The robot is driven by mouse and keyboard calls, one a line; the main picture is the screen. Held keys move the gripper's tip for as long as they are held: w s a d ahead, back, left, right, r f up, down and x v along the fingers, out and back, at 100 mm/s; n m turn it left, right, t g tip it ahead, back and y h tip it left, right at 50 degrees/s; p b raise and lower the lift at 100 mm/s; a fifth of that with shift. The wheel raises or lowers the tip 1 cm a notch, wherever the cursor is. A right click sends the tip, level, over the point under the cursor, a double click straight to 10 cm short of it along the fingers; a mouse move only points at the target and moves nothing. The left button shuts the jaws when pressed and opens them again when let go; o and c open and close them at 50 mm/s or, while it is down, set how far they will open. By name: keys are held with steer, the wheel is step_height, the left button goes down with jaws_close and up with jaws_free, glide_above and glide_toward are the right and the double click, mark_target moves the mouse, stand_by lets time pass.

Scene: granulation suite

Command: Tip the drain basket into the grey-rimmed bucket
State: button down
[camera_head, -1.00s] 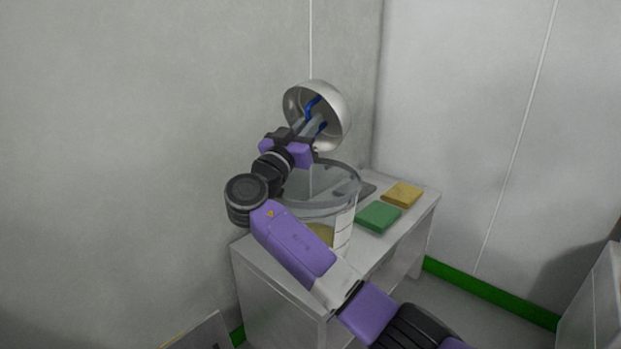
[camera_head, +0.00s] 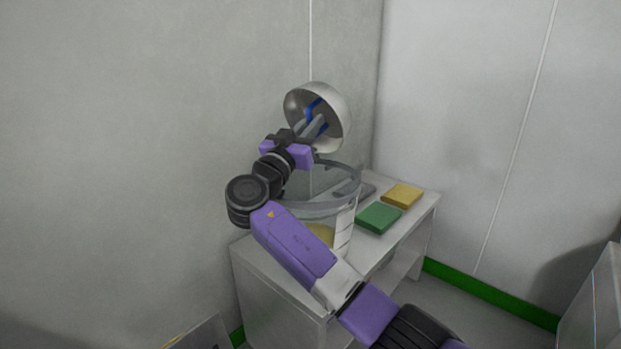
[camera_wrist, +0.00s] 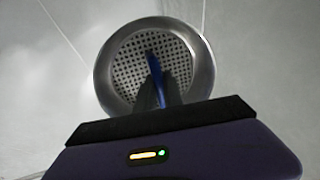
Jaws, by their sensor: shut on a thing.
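The drain basket (camera_head: 335,107) is a round metal bowl with a blue handle inside. It is held tilted on its side above the bucket, its open side toward my arm. In the wrist view the basket (camera_wrist: 112,45) shows a perforated bottom, and I see no contents in it. My gripper (camera_head: 314,124) is shut on the blue handle (camera_wrist: 153,68). The grey-rimmed bucket (camera_head: 352,203) is clear-walled and stands on the white table below the basket. Something yellowish lies low in it. My arm hides its left and lower part.
The white table (camera_head: 386,256) stands against the wall at the corner. A green pad (camera_head: 379,217) and a yellow pad (camera_head: 402,195) lie right of the bucket. A flat grey thing (camera_head: 365,192) lies behind the bucket. A pale cabinet (camera_head: 592,305) stands at the right edge.

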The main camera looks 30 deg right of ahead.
steer(key=shift+w+d+f+g+y+p, duration=0.2)
steer(key=shift+d+f+g+y+p, duration=0.35)
steer(key=shift+p, duration=0.45)
steer(key=shift+w+d+f+g+y+p, duration=0.2)
steer(key=shift+d+f+g+y+p, duration=0.15)
steer(key=shift+d+y+p, duration=0.45)
steer(key=shift+w+m+p, duration=0.15)
steer(key=shift+m+p, duration=0.15)
steer(key=shift+p, duration=0.25)
